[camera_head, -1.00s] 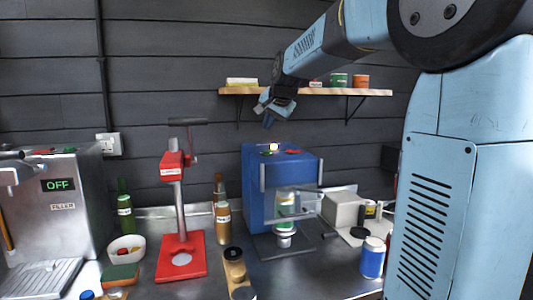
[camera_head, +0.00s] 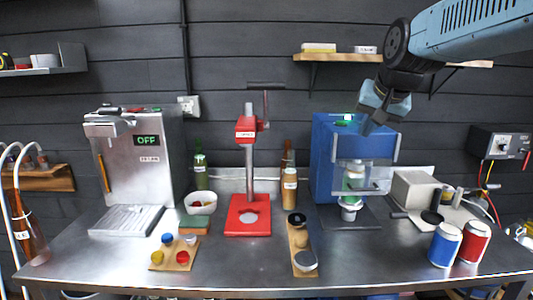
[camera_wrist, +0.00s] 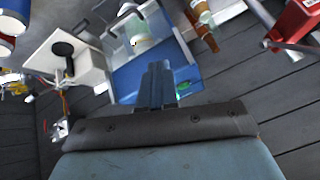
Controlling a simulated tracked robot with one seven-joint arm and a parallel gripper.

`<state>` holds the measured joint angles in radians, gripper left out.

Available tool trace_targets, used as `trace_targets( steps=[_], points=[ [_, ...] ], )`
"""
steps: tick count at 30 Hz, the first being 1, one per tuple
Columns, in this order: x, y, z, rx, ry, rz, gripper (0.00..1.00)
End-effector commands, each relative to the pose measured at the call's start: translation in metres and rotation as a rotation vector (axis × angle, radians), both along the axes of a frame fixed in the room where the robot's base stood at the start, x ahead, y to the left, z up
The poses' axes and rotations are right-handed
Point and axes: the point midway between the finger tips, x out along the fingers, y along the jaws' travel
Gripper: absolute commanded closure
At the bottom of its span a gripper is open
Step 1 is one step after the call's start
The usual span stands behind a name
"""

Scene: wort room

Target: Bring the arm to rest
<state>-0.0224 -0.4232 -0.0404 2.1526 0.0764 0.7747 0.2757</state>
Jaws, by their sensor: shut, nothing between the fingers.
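My arm reaches in from the upper right in the head view. My gripper (camera_head: 371,124) hangs above and in front of the top of the blue machine (camera_head: 335,147), its fingers pointing down. In the wrist view my gripper (camera_wrist: 157,68) shows its two fingers together with nothing between them, and the blue machine (camera_wrist: 185,78) lies beyond the fingertips. I cannot tell exactly how far the fingertips are from the machine. A green light (camera_head: 345,119) glows on the machine's top, and a cup-like item (camera_head: 349,204) stands in its lower front opening.
The steel table (camera_head: 200,262) holds a red press (camera_head: 248,213), a steel machine reading OFF (camera_head: 137,170), bottles, a blue can (camera_head: 444,245) and a red can (camera_head: 474,242). A wall shelf (camera_head: 340,57) runs behind my arm. The table's front middle is mostly clear.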

Motion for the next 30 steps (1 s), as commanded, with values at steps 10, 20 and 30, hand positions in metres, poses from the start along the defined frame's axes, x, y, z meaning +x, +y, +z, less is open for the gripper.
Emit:
trace_targets(
  steps=[10,20,30],
  points=[
    [-0.128,0.001,-0.072,-0.175,0.096,0.194,1.0],
    [-0.169,-0.001,-0.104,-0.238,0.137,0.267,1.0],
    [-0.169,-0.001,-0.104,-0.238,0.137,0.267,1.0]
  ],
)
